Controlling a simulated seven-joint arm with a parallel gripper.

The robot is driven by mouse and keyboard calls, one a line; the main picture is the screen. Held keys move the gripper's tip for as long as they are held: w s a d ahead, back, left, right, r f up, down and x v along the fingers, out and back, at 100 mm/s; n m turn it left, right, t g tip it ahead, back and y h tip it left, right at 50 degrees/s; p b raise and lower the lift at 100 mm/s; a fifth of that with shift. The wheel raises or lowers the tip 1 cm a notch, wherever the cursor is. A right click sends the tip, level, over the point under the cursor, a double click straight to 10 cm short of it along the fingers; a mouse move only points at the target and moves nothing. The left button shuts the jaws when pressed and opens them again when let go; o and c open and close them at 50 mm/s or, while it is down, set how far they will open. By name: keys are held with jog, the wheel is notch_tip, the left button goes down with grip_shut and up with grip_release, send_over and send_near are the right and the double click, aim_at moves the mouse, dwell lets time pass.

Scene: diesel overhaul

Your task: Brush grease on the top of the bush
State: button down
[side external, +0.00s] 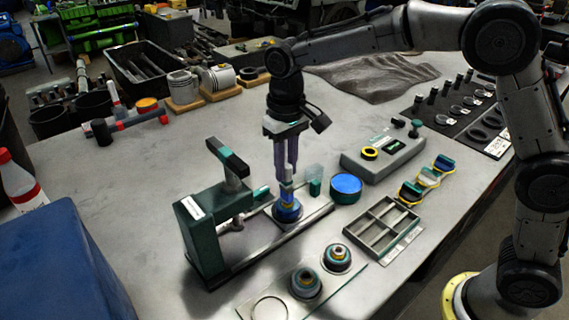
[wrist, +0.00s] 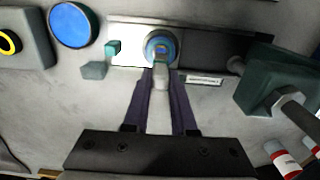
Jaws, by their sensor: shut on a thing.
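My gripper (side external: 286,176) points straight down over the green bench press (side external: 205,232). Its long purple fingers are shut on a slim, pale brush (wrist: 160,78), which shows between the fingertips in the wrist view. The bush also shows in the wrist view (wrist: 152,47). The brush tip overlaps the bush in both views, and I cannot tell whether it touches. A round tin with blue contents (side external: 346,185) stands to the right.
The press arm (side external: 230,158) rises left of my gripper. A green block (side external: 315,187) and a clear piece stand close on the right. A grey divided tray (side external: 372,229), a green-grey device (side external: 383,150) and a plate with ringed parts (side external: 306,281) lie around.

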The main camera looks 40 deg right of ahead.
jog(key=shift+s, duration=0.6)
jog(key=shift+w, duration=0.1)
jog(key=shift+w, duration=0.85)
jog(key=shift+s, duration=0.15)
jog(key=shift+s, duration=0.8)
jog(key=shift+w, duration=0.1)
jog(key=shift+w, duration=0.8)
jog(key=shift+s, duration=0.1)
